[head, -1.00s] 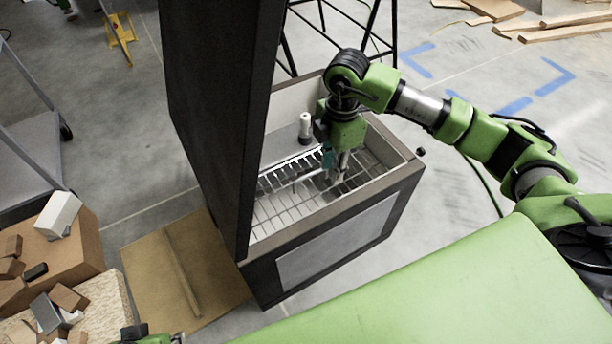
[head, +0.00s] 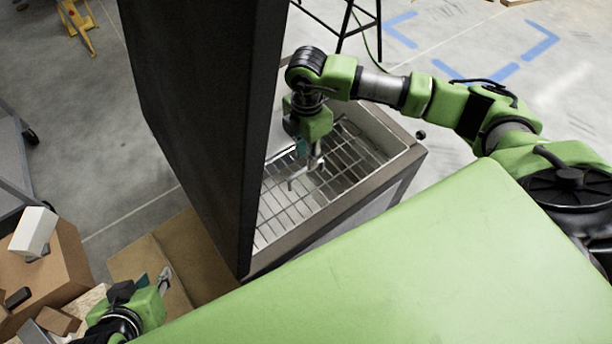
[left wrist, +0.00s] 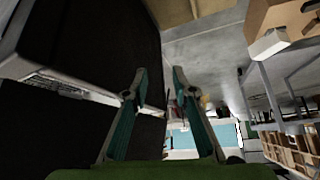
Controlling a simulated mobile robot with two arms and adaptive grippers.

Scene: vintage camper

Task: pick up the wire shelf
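The wire shelf (head: 283,212) is a pale metal grid lying inside the dark-framed, open-topped cabinet (head: 345,207) in the head view. Part of it is hidden behind the upright door and my right arm. My right gripper (head: 305,172) points down over the grid with its fingers apart. I cannot tell whether the fingertips touch the wires. My left gripper (head: 165,280) is low at the left, outside the cabinet, beside the dark door. In the left wrist view its two fingers (left wrist: 160,82) are apart with nothing between them.
The tall dark door (head: 200,110) stands upright on the cabinet's left side, between my grippers. Brown boards (head: 190,245) lie on the floor left of it. A brown box (head: 50,265) with a white block (head: 34,230) is at the lower left. Floor beyond the cabinet's right is open.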

